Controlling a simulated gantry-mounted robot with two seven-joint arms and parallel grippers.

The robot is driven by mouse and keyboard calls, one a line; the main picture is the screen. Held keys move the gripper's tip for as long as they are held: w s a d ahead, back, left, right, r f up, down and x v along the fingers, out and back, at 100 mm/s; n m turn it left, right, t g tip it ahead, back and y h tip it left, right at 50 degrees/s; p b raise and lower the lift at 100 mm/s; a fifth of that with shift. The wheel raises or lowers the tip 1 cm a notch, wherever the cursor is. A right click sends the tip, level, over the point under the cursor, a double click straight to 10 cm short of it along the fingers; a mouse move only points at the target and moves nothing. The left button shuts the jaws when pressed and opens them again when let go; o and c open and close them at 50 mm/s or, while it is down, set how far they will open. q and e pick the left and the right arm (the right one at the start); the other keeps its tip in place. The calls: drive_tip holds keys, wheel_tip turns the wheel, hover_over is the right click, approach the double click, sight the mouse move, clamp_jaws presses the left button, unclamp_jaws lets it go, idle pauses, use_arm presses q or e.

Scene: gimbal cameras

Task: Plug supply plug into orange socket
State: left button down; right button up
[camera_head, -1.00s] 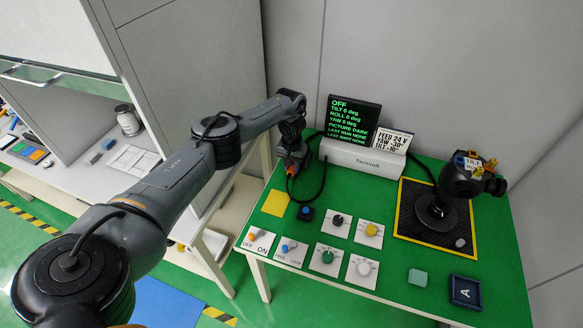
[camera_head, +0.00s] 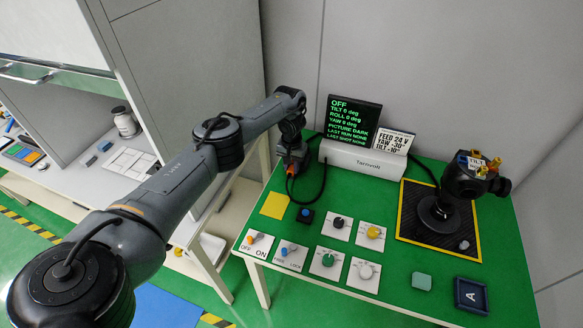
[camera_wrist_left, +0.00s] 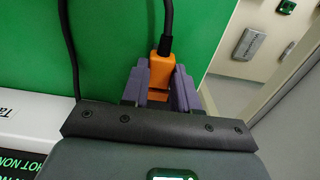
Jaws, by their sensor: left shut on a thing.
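My left gripper (camera_head: 292,172) is low over the back left corner of the green table, left of the white Tarnvolt supply box (camera_head: 362,160). In the left wrist view its purple fingers (camera_wrist_left: 161,92) are shut on an orange plug (camera_wrist_left: 161,68) with a black cable (camera_wrist_left: 167,22) running from its far end. In the head view the plug is mostly hidden by the gripper, with a little orange (camera_head: 290,169) showing. My right gripper is in neither view.
A black gimbal unit (camera_head: 465,180) with coloured fittings stands on a yellow-edged black mat (camera_head: 408,228) at right. Several knob and switch plates, a blue button (camera_head: 305,214) and a yellow square (camera_head: 275,205) lie in front. A dark display (camera_head: 350,120) reads OFF. A loop of cable lies beside the gripper.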

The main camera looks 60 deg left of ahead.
sight(292, 167)
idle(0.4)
use_arm(q)
drive_tip(key=c, duration=0.8)
unclamp_jaws()
drive_tip(key=shift+w+a, duration=0.1)
drive_tip(key=shift+w, duration=0.05)
drive_tip(key=shift+r, duration=0.1)
drive_tip(key=shift+r+p, duration=3.5)
drive_tip(key=shift+r, duration=1.8)
